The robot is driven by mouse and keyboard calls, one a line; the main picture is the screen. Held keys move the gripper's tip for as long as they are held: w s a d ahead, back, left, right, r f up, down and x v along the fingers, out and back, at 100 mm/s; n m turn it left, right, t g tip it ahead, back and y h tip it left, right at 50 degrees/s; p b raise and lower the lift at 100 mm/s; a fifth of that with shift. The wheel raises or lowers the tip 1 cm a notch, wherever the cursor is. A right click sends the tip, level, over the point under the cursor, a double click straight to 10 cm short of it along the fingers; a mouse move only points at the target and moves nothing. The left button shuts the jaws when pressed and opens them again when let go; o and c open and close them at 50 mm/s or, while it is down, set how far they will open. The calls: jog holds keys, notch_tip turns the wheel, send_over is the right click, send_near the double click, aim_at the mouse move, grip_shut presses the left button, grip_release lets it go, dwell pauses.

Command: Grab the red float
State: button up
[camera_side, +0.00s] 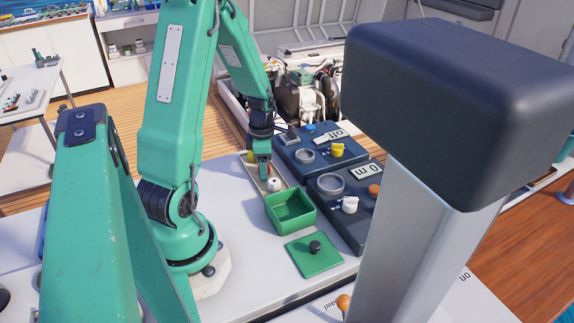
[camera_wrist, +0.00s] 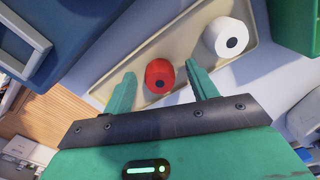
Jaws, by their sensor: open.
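The red float (camera_wrist: 159,76) is a short cylinder with a dark hole in its end. It lies in a narrow beige tray (camera_wrist: 118,68), seen in the wrist view. My gripper (camera_wrist: 161,80) is open, with one green finger on each side of the red float; I cannot tell whether either finger touches it. In the side view my gripper (camera_side: 263,172) points down over the tray, and a bit of red shows between the fingers. A white float (camera_wrist: 230,38) lies in the same tray, just right of the right finger in the wrist view.
A yellow piece (camera_side: 251,156) shows at the tray's far end. An open green box (camera_side: 296,219) stands close by, with a green lid (camera_side: 309,262) in front of it. Dark control panels (camera_side: 318,150) with knobs border the right side. A grey post (camera_side: 440,240) fills the near right.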

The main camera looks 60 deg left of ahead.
jog(key=c, duration=1.1)
jog(key=shift+o, duration=0.2)
jog(key=shift+r, duration=0.2)
jog(key=shift+r, duration=0.45)
notch_tip(320, 180, up, 3)
jog(key=shift+f, duration=0.1)
jog(key=w+d+r, duration=0.2)
jog(key=d+r, duration=0.5)
jog(key=d, duration=0.4)
jog(key=shift+d, duration=0.3)
